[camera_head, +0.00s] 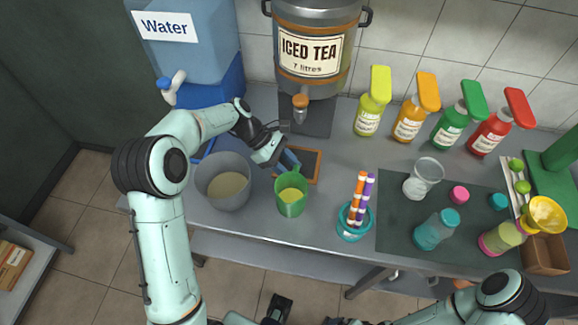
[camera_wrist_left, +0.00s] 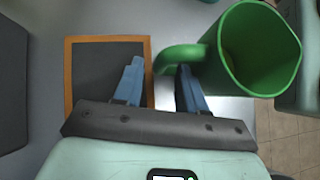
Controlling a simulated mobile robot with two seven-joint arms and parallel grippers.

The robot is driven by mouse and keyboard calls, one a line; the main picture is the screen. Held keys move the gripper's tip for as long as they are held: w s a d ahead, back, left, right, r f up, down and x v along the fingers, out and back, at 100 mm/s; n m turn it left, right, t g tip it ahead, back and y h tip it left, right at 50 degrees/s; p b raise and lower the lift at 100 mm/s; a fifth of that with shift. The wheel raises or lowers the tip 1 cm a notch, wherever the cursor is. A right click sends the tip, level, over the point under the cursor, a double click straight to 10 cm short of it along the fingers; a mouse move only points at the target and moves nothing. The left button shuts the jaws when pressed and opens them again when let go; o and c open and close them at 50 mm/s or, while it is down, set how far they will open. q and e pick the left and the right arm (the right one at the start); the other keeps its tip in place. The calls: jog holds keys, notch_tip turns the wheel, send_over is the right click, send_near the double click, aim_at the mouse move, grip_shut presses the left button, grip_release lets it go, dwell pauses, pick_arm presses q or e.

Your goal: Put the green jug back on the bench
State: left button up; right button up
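The green jug (camera_head: 291,205) appears upright near the front edge of the bench, with yellow-green liquid inside. In the left wrist view the jug (camera_wrist_left: 262,50) is at the upper right, its handle reaching left towards my fingertips. My left gripper (camera_head: 288,160) is just behind the jug. In the left wrist view the blue fingers of this gripper (camera_wrist_left: 159,66) are apart, and the handle overlaps the right fingertip. I cannot tell whether they touch. The bench (camera_head: 330,222) is grey. My right gripper is not clearly seen.
A grey bucket (camera_head: 208,190) stands left of the jug, and a teal cup (camera_head: 345,233) with striped straws stands right. A wood-framed dark coaster (camera_head: 310,166) lies behind the jug. The iced tea dispenser (camera_head: 312,85) and several bottles stand along the back.

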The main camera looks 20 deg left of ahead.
pick_arm(q)
jog(key=shift+r, duration=0.1)
jog(key=p+v, duration=0.1)
jog(key=v, duration=1.1)
jog(key=shift+p, duration=0.35)
